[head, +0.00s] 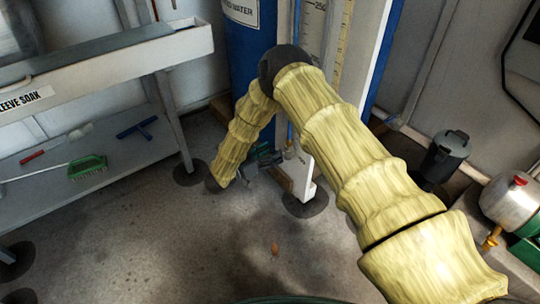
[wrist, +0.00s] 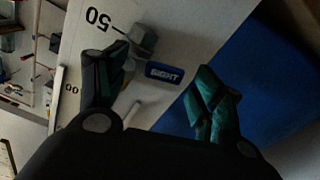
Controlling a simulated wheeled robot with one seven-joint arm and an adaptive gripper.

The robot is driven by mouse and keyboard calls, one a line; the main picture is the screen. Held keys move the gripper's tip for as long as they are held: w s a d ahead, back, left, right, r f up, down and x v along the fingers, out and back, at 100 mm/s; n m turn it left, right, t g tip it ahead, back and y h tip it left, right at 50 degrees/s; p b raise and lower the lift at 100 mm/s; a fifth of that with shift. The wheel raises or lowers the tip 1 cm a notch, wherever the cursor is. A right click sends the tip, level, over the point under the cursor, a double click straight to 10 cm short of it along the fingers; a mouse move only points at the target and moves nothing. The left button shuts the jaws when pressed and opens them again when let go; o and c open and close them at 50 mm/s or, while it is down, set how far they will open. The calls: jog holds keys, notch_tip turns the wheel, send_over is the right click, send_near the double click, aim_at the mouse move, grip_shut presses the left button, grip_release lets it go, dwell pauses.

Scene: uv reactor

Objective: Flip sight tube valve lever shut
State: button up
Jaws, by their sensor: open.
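The blue piece marked SIGHT (wrist: 165,73), which looks like the valve lever's grip, shows in the wrist view between my gripper's fingers. It sits beside a grey valve fitting (wrist: 143,40) on a white board with scale marks (wrist: 190,25). My gripper (wrist: 160,80) is open, with green-padded fingers on either side of the blue piece. The left finger is close to the fitting; I cannot tell whether it touches. In the head view my gripper (head: 262,160) is low by the foot of the scale board (head: 315,40), and my sleeved arm hides much of the board.
A blue drum (head: 248,45) stands behind my arm. A grey bench labelled SLEEVE SOAK (head: 110,60) is at left, with a green brush (head: 87,166) on its lower shelf. A dark canister (head: 446,155) and a metal tank (head: 510,200) are at right. The front floor is mostly clear.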

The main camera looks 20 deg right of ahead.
jog(key=c, duration=1)
jog(key=shift+r+p, duration=0.15)
jog(key=shift+p, duration=0.2)
jog(key=m+p, duration=0.1)
jog(key=p, duration=0.1)
jog(key=m+p, duration=0.1)
jog(key=p, duration=0.2)
jog(key=shift+r+m, duration=0.4)
